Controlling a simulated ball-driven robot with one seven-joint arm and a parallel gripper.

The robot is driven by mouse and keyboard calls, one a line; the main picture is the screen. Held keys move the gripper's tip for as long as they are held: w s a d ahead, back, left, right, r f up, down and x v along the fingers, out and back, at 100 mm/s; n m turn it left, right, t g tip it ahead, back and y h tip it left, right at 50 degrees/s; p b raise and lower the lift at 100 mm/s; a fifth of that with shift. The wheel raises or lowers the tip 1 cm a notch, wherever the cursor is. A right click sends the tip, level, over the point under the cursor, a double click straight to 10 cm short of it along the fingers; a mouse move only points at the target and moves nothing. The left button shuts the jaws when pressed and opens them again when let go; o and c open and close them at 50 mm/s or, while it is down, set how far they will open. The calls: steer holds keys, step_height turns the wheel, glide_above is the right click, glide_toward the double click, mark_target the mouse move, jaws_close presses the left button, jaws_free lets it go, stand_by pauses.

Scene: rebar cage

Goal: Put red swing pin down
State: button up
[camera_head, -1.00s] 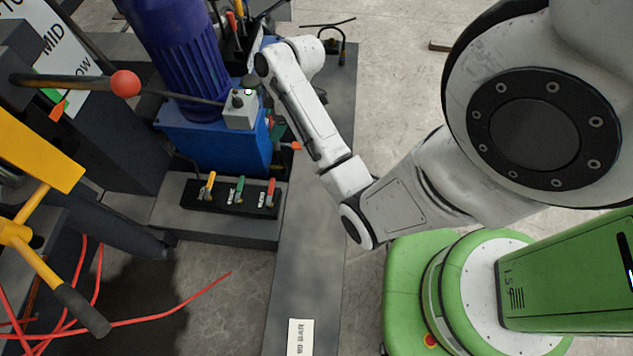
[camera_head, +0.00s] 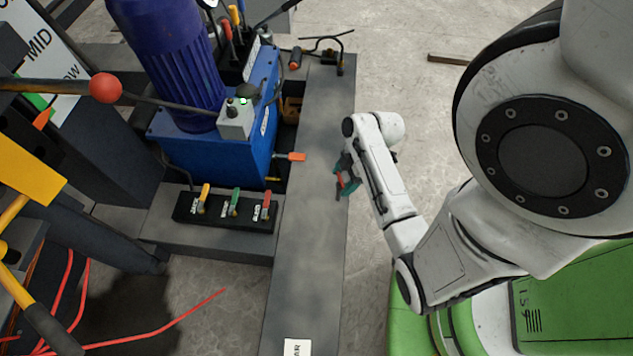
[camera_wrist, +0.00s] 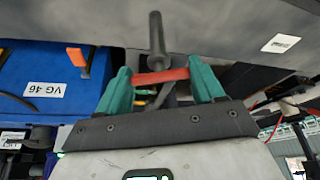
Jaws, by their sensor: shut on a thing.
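The red swing pin (camera_wrist: 162,76) is a red bar with a dark grey rod joined to it. In the wrist view the red bar lies between the two green fingers of my gripper (camera_wrist: 160,82), which is shut on it, and the dark rod points up in the picture. In the head view my gripper (camera_head: 345,180) shows small at the end of my arm, over the right edge of the long grey beam (camera_head: 312,240). The pin shows there as a small red and dark shape, partly hidden by the gripper. I cannot tell how high it is above the beam.
A blue machine unit (camera_head: 215,150) with an orange lever (camera_head: 290,157) stands left of the beam. A black block with coloured levers (camera_head: 228,209) is in front of it. Dark tools (camera_head: 320,55) lie at the beam's far end. Its middle is bare.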

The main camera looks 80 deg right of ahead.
steer(key=w+d+f+b, duration=0.2)
steer(key=w+f, duration=0.2)
steer(key=f, duration=0.1)
steer(key=w+d+f+b, duration=0.2)
steer(key=w+d+f, duration=0.1)
steer(key=f, duration=0.3)
steer(key=shift+w+d, duration=0.25)
steer(key=shift+w, duration=0.3)
steer(key=shift+f, duration=0.2)
steer(key=o, duration=1.7)
